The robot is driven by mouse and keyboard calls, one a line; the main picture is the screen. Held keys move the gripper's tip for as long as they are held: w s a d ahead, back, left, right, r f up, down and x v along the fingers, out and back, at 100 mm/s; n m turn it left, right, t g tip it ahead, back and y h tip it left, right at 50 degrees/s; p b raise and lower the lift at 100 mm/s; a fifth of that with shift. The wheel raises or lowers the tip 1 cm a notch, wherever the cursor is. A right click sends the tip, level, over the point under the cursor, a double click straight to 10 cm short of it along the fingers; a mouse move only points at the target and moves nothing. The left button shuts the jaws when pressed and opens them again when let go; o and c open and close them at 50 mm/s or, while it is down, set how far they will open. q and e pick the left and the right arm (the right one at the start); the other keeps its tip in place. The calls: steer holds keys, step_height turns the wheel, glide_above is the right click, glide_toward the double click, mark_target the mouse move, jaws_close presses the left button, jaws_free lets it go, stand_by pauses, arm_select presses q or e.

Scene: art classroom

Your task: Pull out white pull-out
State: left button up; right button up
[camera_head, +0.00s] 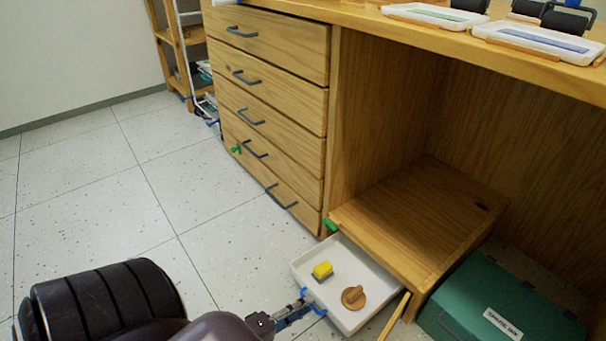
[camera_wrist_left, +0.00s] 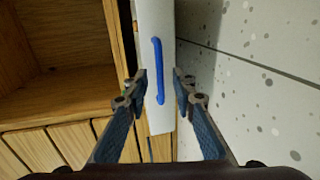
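The white pull-out (camera_head: 348,315) is a shallow white tray that sticks out from under a low wooden shelf. It holds a yellow block with a grey base (camera_head: 322,271) and a round wooden piece with a raised grip (camera_head: 354,297). Its blue handle (camera_head: 314,302) is on the front face; the handle also shows upright in the left wrist view (camera_wrist_left: 158,70). My left gripper (camera_head: 304,304) is at the handle. In the left wrist view its fingers (camera_wrist_left: 162,84) stand apart on either side of the handle, with gaps visible. My right gripper is not in view.
A wooden drawer unit (camera_head: 270,45) with several dark handles stands left of the shelf (camera_head: 425,205). A green labelled box (camera_head: 500,300) is right of the tray. Paint trays (camera_head: 540,42) lie on the tabletop. The speckled floor (camera_head: 100,210) at left is clear.

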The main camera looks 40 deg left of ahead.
arm_select(q)
steer(key=v, duration=1.2)
steer(key=shift+w, duration=0.1)
